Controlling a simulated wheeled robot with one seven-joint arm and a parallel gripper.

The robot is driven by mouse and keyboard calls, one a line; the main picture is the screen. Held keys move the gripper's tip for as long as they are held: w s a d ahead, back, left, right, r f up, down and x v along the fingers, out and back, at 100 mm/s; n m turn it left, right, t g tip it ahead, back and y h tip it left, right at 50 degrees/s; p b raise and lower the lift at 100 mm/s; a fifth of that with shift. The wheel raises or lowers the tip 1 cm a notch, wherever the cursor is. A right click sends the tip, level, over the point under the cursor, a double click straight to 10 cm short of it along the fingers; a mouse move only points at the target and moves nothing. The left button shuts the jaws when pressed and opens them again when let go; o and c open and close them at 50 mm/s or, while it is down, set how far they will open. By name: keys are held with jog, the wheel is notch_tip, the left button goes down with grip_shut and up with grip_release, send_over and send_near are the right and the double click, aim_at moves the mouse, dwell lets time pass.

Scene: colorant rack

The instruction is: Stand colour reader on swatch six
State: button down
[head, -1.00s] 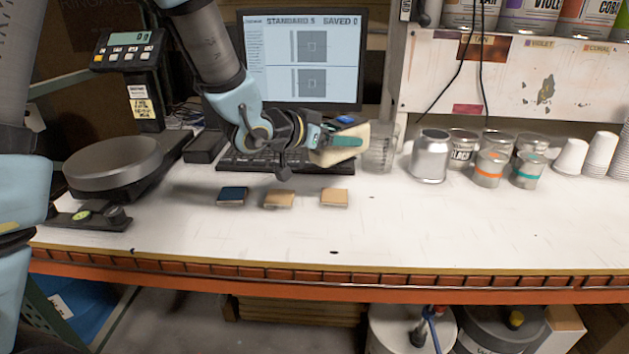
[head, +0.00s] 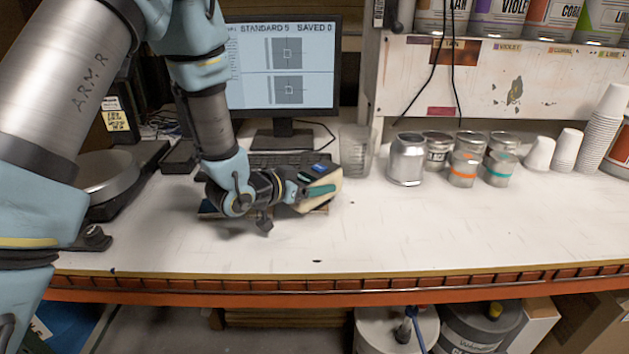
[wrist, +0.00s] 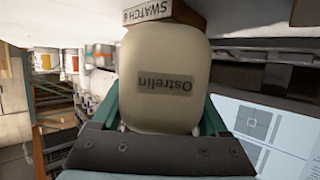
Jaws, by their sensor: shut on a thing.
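My gripper (head: 312,189) is shut on the colour reader, a cream block with a dark top and a blue patch. The reader (head: 328,200) is low over the bench. In the wrist view, the reader (wrist: 165,52) fills the middle, upside down, between the teal fingers. Swatch six (wrist: 150,14), a tan block labelled "SWATCH 6", is right at the reader's far end; I cannot tell whether they touch. In the head view, the reader and gripper mostly hide the tan swatches.
A dark blue swatch (head: 207,209) lies left of my gripper, and another tan block (wrist: 304,12) shows in the wrist view. A clear cup (head: 356,152) and metal cans (head: 406,160) stand right of the reader. The monitor (head: 283,65) and keyboard are behind. The front bench is clear.

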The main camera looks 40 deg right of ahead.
jog(key=shift+f, duration=0.1)
grip_release()
jog(key=shift+f, duration=0.1)
